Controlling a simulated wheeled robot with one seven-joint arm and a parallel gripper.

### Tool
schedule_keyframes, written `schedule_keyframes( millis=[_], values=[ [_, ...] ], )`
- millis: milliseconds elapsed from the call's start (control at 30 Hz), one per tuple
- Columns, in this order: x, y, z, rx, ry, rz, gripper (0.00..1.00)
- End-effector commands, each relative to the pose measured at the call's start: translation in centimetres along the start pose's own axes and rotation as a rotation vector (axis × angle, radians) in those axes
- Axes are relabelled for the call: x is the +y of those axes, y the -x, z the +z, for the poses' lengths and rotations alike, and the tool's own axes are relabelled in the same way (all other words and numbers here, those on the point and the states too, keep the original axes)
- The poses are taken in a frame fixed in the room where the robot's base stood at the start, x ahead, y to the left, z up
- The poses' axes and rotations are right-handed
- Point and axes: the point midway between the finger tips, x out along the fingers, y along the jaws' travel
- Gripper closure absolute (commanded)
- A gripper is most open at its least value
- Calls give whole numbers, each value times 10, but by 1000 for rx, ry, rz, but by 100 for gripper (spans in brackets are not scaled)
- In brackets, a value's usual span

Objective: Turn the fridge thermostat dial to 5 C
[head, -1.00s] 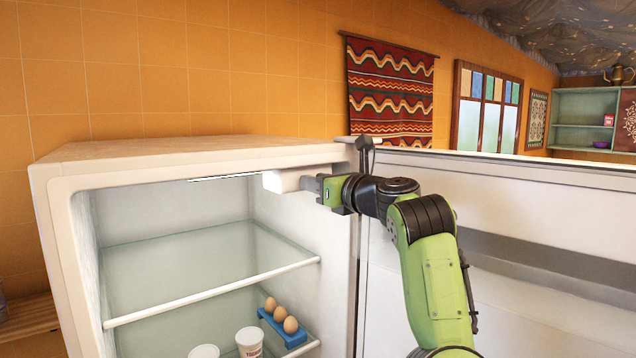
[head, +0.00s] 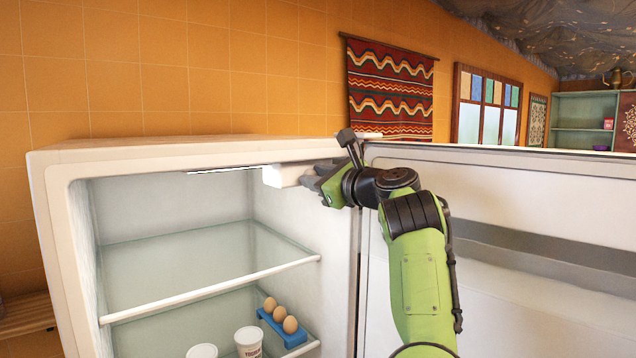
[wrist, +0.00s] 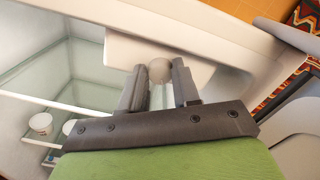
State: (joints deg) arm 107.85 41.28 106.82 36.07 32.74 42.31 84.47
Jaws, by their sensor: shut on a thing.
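The thermostat housing (head: 287,175) is a white box under the fridge's ceiling at its right inner wall. The round, pale dial (wrist: 160,69) shows in the wrist view between my fingertips, on the face of the housing. My gripper (head: 314,180) reaches in at the fridge's front right edge, and its fingers (wrist: 159,76) are shut on the dial from both sides. In the head view my gripper hides the dial. No scale or number on it can be read in either view.
The fridge (head: 130,157) stands open, its door (head: 520,200) swung wide to the right. Below are a glass shelf with a white front bar (head: 215,288), eggs in a blue holder (head: 284,330) and two white cups (head: 248,340). The upper compartment is clear.

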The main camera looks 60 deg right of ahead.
Motion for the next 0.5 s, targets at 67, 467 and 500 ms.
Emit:
schedule_keyframes(
  millis=[67,467,500],
  values=[
    [1,0,-1,-1,49,0,99],
    [1,0,0,0,190,1,99],
    [1,0,0,0,194,1,99]
  ],
)
